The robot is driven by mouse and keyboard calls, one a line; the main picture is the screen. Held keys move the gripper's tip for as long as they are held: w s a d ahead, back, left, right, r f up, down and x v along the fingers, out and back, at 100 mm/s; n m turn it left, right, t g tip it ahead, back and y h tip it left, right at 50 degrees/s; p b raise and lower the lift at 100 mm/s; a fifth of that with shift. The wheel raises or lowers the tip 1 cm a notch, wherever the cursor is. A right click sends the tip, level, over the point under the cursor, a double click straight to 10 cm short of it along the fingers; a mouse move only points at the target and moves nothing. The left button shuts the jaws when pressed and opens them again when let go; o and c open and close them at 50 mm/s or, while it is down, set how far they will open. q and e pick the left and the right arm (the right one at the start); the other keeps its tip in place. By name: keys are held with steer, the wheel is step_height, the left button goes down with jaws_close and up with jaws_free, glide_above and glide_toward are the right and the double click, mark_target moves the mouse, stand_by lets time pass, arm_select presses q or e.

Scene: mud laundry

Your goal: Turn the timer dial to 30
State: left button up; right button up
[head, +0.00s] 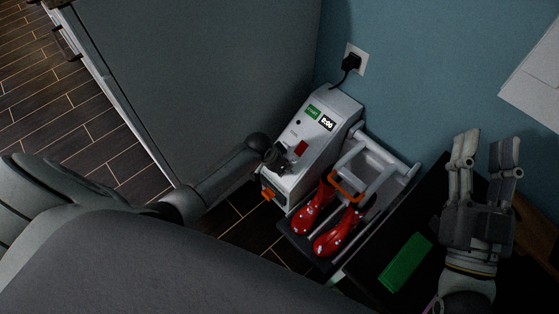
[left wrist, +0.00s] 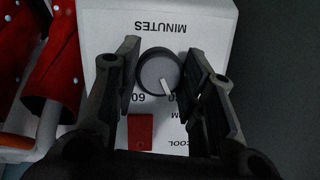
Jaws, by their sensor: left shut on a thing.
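The timer dial (left wrist: 158,74) is a round dark grey knob with a pale pointer on a white panel, under the upside-down word MINUTES in the left wrist view. The pointer aims down and slightly right; a 60 label shows beside it, and other numbers are partly hidden. My left gripper (head: 284,159) is at the white dryer unit (head: 327,147), its fingers shut on the dial's two sides. In the head view the gripper covers the dial. The unit's small display (head: 327,123) seems to read 0:00. My right gripper (head: 482,142) is open and empty at the right.
Red dotted boots (head: 334,236) sit on the rack beside the unit, with an orange-trimmed handle (head: 346,187) above. A red switch (left wrist: 140,132) is near the dial. A black plug (head: 351,62) is in the wall outlet.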

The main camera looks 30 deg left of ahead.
arm_select(q)
steer(key=shift+n+p, duration=0.4)
arm_select(e)
steer(key=f+g, duration=0.1)
steer(key=f, duration=0.1)
steer(key=w+f+g+h, duration=0.1)
steer(key=f+g, duration=0.1)
steer(key=f, duration=0.1)
steer(key=shift+w+d, duration=0.1)
steer(key=shift+d, duration=0.1)
arm_select(q)
steer(key=o, duration=1)
steer(key=shift+r, duration=0.1)
steer(key=v, duration=1.1)
steer(key=shift+r, duration=0.4)
steer(key=shift+s+a, duration=0.1)
steer(key=shift+a, duration=0.05)
